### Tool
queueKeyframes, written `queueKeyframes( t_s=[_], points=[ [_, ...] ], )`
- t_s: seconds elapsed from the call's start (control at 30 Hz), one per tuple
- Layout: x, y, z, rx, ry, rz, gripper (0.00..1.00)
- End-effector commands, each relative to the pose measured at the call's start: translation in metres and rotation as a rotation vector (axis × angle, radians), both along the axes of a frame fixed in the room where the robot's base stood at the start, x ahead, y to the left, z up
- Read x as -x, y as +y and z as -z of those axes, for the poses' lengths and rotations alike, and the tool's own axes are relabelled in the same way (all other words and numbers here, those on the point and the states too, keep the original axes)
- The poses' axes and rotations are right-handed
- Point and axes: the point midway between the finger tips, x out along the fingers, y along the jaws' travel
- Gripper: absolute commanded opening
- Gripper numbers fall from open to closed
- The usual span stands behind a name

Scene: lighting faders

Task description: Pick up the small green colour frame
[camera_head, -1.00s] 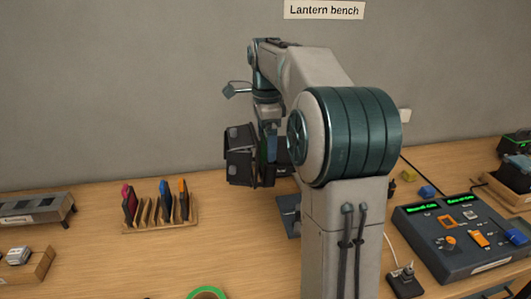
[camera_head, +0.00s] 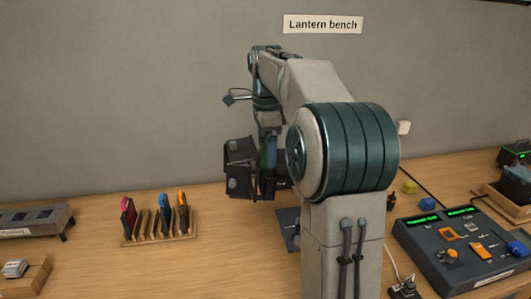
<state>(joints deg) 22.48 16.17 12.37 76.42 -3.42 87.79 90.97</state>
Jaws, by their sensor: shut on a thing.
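My gripper (camera_head: 267,150) hangs from the wrist, beside a black lantern (camera_head: 240,168) with hinged flaps. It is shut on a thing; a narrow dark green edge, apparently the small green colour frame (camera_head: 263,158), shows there. The fingertips and most of the held piece are hidden or too dark to tell. The wooden rack (camera_head: 160,240) stands at the left with a pink-red frame (camera_head: 129,218) at its left end. A blue frame (camera_head: 165,214) and an orange-topped frame (camera_head: 183,212) stand at its right. No green frame shows in the rack.
A control desk (camera_head: 460,250) with green displays and coloured faders is at the right. A grey metal unit (camera_head: 35,220) and a wooden box (camera_head: 30,275) are at the far left. Bench is clear between rack and lantern.

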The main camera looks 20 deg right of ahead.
Motion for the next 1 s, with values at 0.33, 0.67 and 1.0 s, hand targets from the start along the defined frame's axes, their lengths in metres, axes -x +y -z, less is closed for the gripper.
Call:
queueKeyframes(
  t_s=[0.33,0.67,1.0],
  points=[
    [0.000,-0.005,-0.056,0.001,-0.004,0.000,0.72],
    [0.054,0.006,-0.050,0.001,-0.002,0.002,0.72],
    [0.105,0.016,-0.050,0.002,-0.003,0.001,0.72]
  ],
)
